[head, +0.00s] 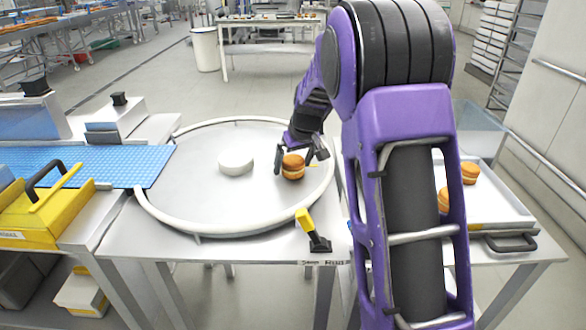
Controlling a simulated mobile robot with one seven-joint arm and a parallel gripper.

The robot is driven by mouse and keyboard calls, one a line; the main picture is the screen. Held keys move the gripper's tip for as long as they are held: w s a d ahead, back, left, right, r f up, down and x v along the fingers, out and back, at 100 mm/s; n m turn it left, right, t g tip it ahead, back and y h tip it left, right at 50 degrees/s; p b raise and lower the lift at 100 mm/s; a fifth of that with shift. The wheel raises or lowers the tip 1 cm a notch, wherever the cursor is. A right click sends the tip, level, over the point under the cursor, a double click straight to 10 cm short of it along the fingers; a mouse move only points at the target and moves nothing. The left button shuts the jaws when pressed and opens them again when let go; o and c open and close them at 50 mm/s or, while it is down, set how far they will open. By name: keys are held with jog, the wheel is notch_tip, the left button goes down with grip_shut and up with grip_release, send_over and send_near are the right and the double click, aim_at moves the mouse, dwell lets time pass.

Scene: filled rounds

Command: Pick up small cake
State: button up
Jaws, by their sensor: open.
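A small cake (293,172), orange-brown with a pale filling layer, sits on the round metal turntable (205,205), right of its middle. My gripper (298,163) is open and low over the cake, with one finger on the left of it and the other at its upper right. Whether the fingers touch the cake I cannot tell. More small cakes (469,172) of the same look lie on a tray (500,206) on the right, partly hidden behind my arm.
A white round disc (236,163) lies on the turntable left of the cake. A yellow-and-black handle (313,231) stands at the table's front edge. A blue conveyor belt (110,165) and a yellow bin (45,212) are on the left. The turntable's front left is clear.

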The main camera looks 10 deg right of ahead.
aim_at(294, 159)
jog(key=c, duration=0.8)
jog(key=shift+o, duration=0.2)
jog(key=shift+r, duration=0.1)
notch_tip(294, 159, up, 10)
jog(key=shift+f+p, duration=0.1)
jog(key=shift+p, duration=0.85)
